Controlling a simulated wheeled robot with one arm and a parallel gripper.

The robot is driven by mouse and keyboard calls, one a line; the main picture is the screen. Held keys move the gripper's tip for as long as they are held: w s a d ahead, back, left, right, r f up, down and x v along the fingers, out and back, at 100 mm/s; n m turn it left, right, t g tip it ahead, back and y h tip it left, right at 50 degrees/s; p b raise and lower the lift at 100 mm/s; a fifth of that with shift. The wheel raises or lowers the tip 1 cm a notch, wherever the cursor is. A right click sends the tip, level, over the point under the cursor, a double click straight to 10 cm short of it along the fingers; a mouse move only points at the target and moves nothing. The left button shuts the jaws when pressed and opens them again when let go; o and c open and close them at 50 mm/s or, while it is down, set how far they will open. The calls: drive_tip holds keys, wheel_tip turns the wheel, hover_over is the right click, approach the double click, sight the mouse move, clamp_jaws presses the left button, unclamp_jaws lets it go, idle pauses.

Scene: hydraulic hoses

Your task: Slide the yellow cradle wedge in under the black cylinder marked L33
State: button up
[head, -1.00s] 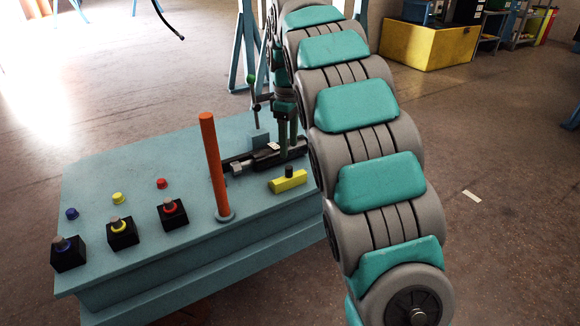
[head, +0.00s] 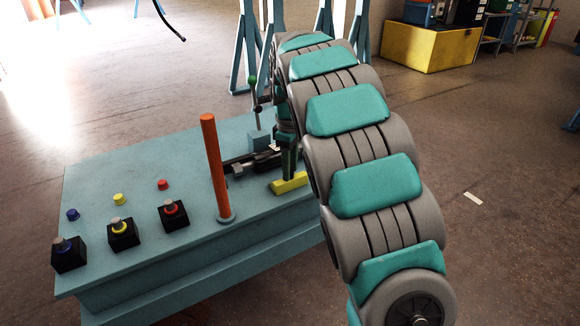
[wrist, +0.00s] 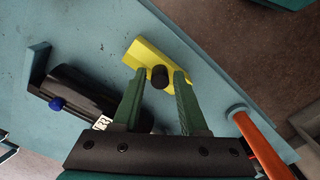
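The yellow cradle wedge (head: 290,184) lies on the blue bench top near its right edge. In the wrist view the wedge (wrist: 146,56) shows its black knob (wrist: 160,77) between my fingers. My gripper (wrist: 161,74) is open, with a gap on each side of the knob; whether it is level with the knob is unclear. In the head view my gripper (head: 288,174) is right over the wedge. The black cylinder (wrist: 83,92) with the L33 label (wrist: 103,123) lies to the left of the wedge, apart from it.
An orange post (head: 213,165) stands on the bench close to the wedge; it also shows in the wrist view (wrist: 262,146). A green-knobbed lever (head: 254,103) stands behind the cylinder. Black blocks with coloured rings (head: 122,233) and small coloured caps (head: 119,199) occupy the left side.

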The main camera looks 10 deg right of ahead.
clamp_jaws()
idle(1.1)
